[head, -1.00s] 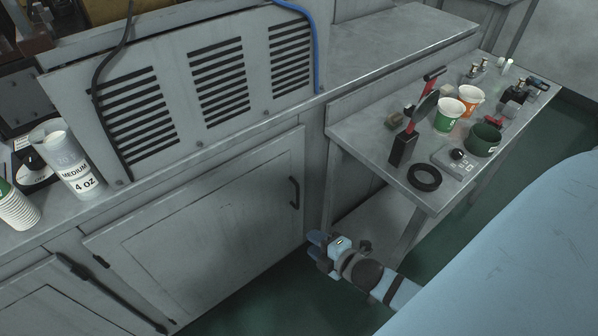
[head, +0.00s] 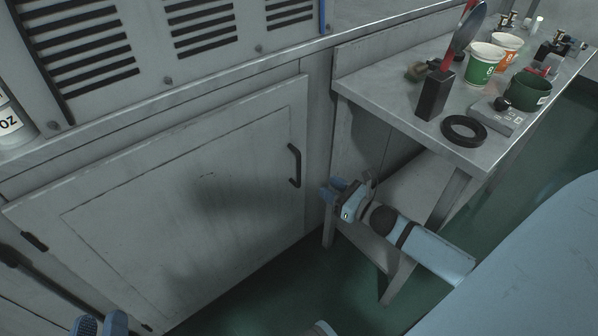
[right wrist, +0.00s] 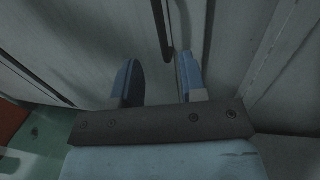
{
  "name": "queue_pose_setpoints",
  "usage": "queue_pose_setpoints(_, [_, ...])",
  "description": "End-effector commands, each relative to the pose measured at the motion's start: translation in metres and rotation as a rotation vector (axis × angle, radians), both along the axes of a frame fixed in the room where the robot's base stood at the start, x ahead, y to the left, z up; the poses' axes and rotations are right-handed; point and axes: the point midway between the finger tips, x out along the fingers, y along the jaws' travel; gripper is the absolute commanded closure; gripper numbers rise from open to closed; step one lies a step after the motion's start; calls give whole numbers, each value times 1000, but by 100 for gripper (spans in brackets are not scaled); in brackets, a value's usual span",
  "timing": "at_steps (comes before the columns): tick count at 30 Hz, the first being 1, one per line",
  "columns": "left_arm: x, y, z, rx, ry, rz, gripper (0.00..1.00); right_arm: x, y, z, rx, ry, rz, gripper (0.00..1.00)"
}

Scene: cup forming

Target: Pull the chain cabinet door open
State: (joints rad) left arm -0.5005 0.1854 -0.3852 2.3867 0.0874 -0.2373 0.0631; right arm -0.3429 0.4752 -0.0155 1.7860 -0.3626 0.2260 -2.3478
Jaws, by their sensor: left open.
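The grey cabinet door (head: 130,215) with a black vertical handle (head: 294,166) near its right edge looks closed in the head view. My right gripper (head: 330,191) is just right of and below the handle, apart from the door. In the right wrist view its two blue fingers (right wrist: 158,78) are spread with nothing between them, and the dark handle (right wrist: 163,35) lies ahead, near the right finger. My left gripper (head: 99,324) shows only its two blue fingers at the bottom left edge, apart and empty, in front of the door's lower part.
A metal side table (head: 390,100) stands right of the door, with cups (head: 484,65), a black ring (head: 464,130) and a black block (head: 435,95) on it. Its legs and lower shelf are close to my right arm. Green floor is open below the door.

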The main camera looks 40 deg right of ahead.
Motion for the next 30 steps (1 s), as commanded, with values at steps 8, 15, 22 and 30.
queue_pose_setpoints(8, [-2, -6, 18, -61, -92, -23, 57, 59, 16, -1, 0, -2, 0, 61])
queue_pose_setpoints(15, [-4, -10, 25, -90, -129, -39, 57, 96, 27, -1, 3, 0, 0, 61])
queue_pose_setpoints(22, [-3, -11, 19, -82, -104, -42, 57, 108, 31, 0, 2, 2, -1, 61])
queue_pose_setpoints(30, [-3, -10, 19, -78, -100, -41, 57, 108, 31, 0, 3, 2, -1, 68])
